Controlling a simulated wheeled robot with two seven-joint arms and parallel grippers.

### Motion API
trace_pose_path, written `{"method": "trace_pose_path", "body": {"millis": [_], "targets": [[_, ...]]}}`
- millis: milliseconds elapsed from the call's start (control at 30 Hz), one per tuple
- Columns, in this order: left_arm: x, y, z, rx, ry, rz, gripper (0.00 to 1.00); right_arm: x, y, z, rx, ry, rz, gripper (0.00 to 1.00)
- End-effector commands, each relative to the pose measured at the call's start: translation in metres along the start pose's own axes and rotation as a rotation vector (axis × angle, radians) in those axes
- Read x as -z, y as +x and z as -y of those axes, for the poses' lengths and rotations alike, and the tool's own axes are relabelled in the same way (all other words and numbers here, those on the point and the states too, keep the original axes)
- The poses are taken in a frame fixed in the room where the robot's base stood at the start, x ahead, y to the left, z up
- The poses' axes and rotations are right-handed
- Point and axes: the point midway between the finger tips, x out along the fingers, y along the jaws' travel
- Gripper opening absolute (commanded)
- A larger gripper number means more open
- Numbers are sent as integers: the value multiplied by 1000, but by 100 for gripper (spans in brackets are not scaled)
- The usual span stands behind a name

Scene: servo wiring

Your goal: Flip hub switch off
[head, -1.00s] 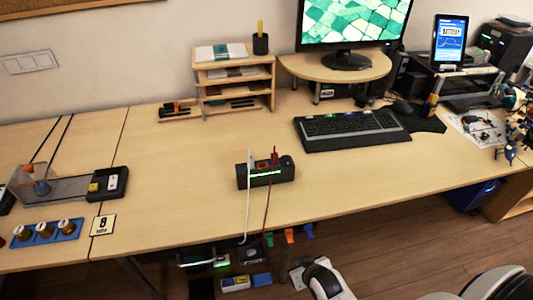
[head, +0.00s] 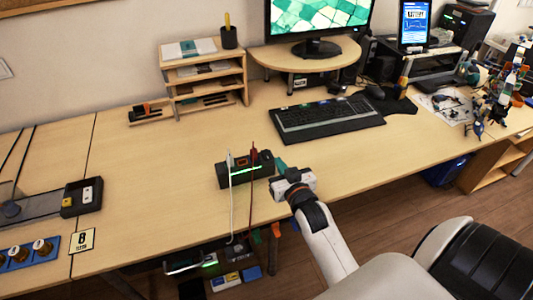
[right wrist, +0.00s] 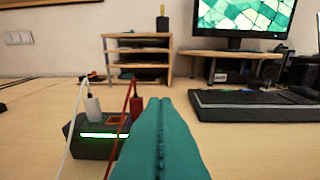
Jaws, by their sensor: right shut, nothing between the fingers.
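The hub (head: 244,168) is a dark box with a lit green strip, near the front edge of the desk. A white cable with a white plug (head: 230,162) and a red cable with a red plug (head: 253,156) stand in its top. An orange-red switch (right wrist: 114,122) shows between the plugs in the right wrist view, where the hub (right wrist: 92,145) is at left. My right gripper (head: 281,167) has teal fingers, shut and empty, just right of the hub. The shut fingers (right wrist: 159,104) hide part of the hub's right end. My left gripper is not in view.
A black keyboard (head: 328,118) lies behind and right of the hub. A wooden shelf (head: 204,80) and a monitor (head: 318,22) stand at the back. The two cables hang over the front edge.

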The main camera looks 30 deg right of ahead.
Motion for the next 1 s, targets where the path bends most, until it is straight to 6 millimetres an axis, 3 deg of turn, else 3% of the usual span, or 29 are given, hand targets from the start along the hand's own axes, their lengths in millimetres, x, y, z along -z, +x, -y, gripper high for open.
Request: {"method": "trace_pose_path", "body": {"millis": [267, 633, 800, 1000], "targets": [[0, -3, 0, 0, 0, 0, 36, -1, 23, 0, -1, 0, 0, 0], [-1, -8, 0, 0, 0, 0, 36, -1, 101, 0, -1, -1, -1, 0], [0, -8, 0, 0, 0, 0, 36, 27, 106, -1, -1, 0, -6, 0], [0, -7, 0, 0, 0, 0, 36, 39, 110, 0, -1, 0, -3, 0]]}}
